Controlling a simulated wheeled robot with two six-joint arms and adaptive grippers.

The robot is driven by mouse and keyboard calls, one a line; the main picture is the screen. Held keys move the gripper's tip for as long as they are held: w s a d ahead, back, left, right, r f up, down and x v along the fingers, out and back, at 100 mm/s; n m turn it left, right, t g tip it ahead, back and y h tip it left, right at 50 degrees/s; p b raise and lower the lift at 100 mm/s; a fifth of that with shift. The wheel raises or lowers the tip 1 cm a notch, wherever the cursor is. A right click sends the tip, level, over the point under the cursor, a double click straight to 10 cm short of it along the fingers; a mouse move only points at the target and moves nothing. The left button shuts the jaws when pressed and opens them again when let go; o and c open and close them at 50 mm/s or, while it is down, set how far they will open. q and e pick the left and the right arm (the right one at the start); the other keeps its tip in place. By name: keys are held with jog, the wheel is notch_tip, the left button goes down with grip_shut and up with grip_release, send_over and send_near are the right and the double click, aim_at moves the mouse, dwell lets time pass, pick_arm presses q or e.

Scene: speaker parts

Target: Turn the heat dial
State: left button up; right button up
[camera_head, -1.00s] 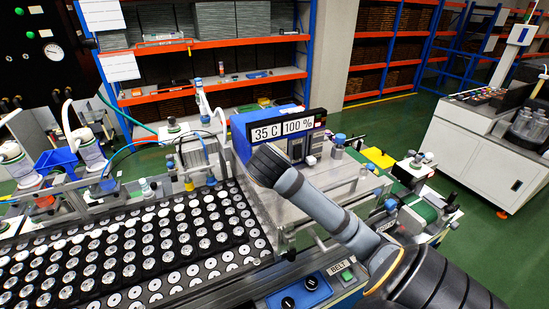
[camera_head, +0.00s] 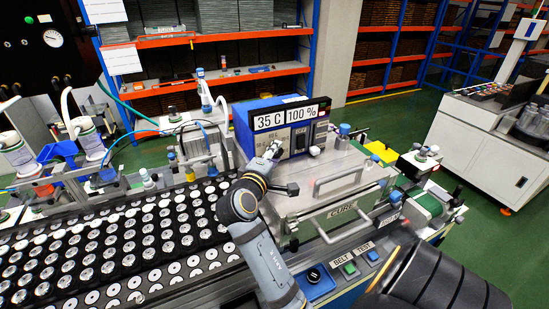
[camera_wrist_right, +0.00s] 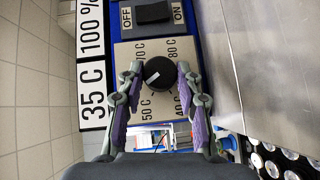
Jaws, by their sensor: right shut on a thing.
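The heat dial (camera_wrist_right: 161,76) is a round black knob with a white mark on the left of its face in the right wrist view. It sits on a beige plate (camera_wrist_right: 126,55) with temperature labels, including 40 C, 50 C, 70 C and 80 C. My right gripper (camera_wrist_right: 160,78) is shut on the dial, one finger on each side. In the head view my right gripper (camera_head: 272,150) is at the front of the blue control box (camera_head: 243,128) and hides the dial there. The box's display (camera_head: 288,118) reads 35 C and 100 %. My left gripper is not in view.
An OFF/ON switch (camera_wrist_right: 153,13) is beside the dial plate. A clear-lidded unit labelled CURE (camera_head: 340,190) stands right of my right arm. A tray of round parts (camera_head: 110,240) lies to the left. BELT and TEST buttons (camera_head: 349,268) are at the front.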

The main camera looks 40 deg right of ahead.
jog(key=shift+f+n+t+h+b, duration=0.2)
jog(key=shift+n+t+h+b, duration=0.1)
jog(key=shift+n+h+b, duration=0.35)
jog(key=shift+f+n+t+h+b, duration=0.15)
jog(key=shift+n+t+h+b, duration=0.25)
jog(key=shift+n+b, duration=0.3)
jog(key=o, duration=1)
jog(key=shift+o, duration=0.8)
jog(key=shift+s+r, duration=0.1)
